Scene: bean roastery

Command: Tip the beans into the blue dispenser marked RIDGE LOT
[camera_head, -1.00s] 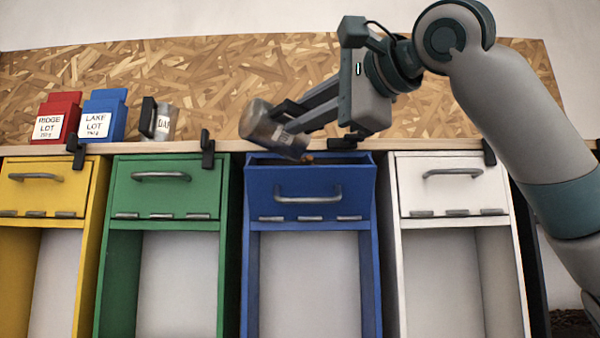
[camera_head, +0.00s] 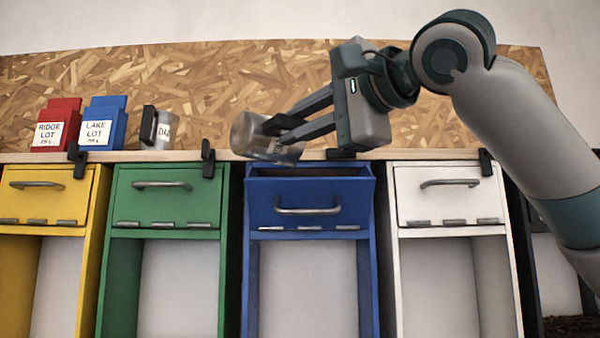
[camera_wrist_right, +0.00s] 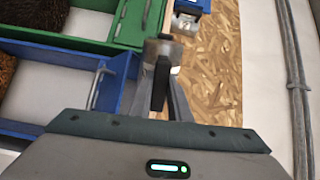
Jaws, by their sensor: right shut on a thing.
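My right gripper (camera_head: 284,128) is shut on a clear, greyish canister (camera_head: 250,138) with a label, part hidden by the fingers. The canister lies tilted, its right end a little lower, just above the back left of the blue dispenser (camera_head: 262,215). The dispenser's top front, with a grey handle, leans out and its top is open. I see no lot label on it, and its inside is mostly hidden. I see no beans at the canister now. The right wrist view also shows the canister (camera_wrist_right: 163,47) beyond the fingers, and the blue dispenser (camera_wrist_right: 112,88). My left gripper is not in view.
Yellow (camera_head: 45,190), green (camera_head: 160,195) and white (camera_head: 450,195) dispensers stand in the same row. On the shelf behind are a red container (camera_head: 66,108) labelled RIDGE LOT, a blue container (camera_head: 107,103) labelled LAKE LOT, and another labelled canister (camera_head: 162,133). Black clips line the shelf edge.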

